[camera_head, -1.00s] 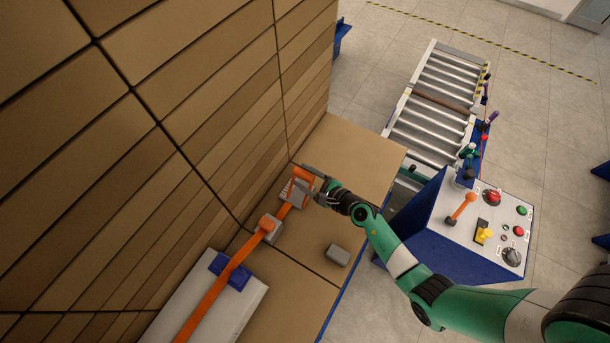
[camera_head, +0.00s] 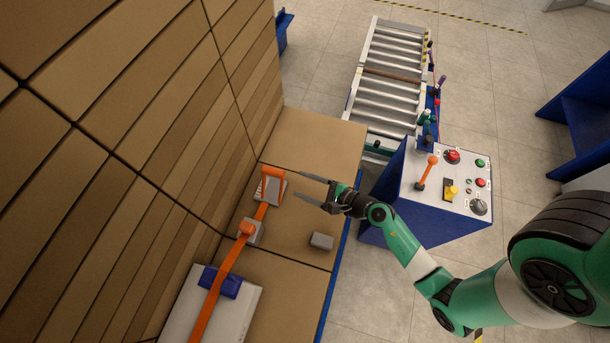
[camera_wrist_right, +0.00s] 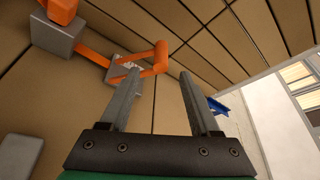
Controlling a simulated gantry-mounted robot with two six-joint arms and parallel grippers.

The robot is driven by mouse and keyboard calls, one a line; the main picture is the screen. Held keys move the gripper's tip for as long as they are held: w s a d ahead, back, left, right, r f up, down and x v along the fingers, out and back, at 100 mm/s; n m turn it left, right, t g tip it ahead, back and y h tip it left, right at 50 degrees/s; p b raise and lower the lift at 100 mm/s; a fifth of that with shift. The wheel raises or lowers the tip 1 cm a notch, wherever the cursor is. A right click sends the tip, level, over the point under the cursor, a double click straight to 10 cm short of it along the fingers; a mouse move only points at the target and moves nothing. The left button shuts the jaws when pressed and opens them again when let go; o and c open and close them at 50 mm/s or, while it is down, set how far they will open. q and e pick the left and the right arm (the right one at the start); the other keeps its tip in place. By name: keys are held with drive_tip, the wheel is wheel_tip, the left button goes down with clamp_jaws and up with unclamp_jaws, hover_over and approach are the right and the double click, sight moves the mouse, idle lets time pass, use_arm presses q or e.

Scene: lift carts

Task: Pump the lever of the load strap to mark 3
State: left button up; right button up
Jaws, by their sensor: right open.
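The orange load strap (camera_head: 212,300) runs up over the cartons to a grey ratchet (camera_head: 270,193) with an orange lever (camera_head: 273,171) at its far end. In the right wrist view the lever's orange end (camera_wrist_right: 161,57) shows beyond the fingertips, and the ratchet (camera_wrist_right: 122,72) is partly hidden by a finger. My right gripper (camera_head: 300,184) is open and empty, just right of the ratchet, its fingers pointing toward it; its open fingers also show in the wrist view (camera_wrist_right: 161,73). I cannot read the marks. My left gripper is not in view.
A tall carton stack (camera_head: 150,110) stands close on the left. A grey block (camera_head: 321,241) lies on the cartons below my right gripper. A control panel (camera_head: 440,190) with an orange lever and buttons stands right, and a roller conveyor (camera_head: 390,85) lies behind.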

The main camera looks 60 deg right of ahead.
drive_tip(key=shift+c, duration=0.7)
drive_tip(key=d+r+m+t+h, duration=0.1)
drive_tip(key=r+m, duration=0.1)
drive_tip(key=d+r+m+t+h, duration=0.1)
drive_tip(key=d+r+m, duration=0.1)
drive_tip(key=r+m, duration=0.1)
drive_tip(key=d+r+m+t+h, duration=0.1)
drive_tip(key=d+r+m+h, duration=0.1)
drive_tip(key=r, duration=0.1)
drive_tip(key=shift+w+d+m, duration=0.1)
drive_tip(key=shift+w+m, duration=0.15)
drive_tip(key=shift+m, duration=0.05)
clamp_jaws()
drive_tip(key=s+d+r+m+g+h+b, duration=0.25)
drive_tip(key=d+m+h, duration=0.3)
drive_tip(key=m, duration=0.85)
drive_tip(key=a+f+m+t+y+b, duration=0.1)
drive_tip(key=a+f+m+y+b, duration=0.4)
drive_tip(key=a, duration=0.3)
drive_tip(key=a+f+m+t+y+b, duration=0.1)
drive_tip(key=a+f+m+y+b, duration=0.4)
drive_tip(key=a, duration=0.3)
drive_tip(key=w+d+f, duration=0.3)
drive_tip(key=w+d, duration=0.1)
drive_tip(key=w, duration=0.7)
drive_tip(key=shift+w+d+f, duration=0.15)
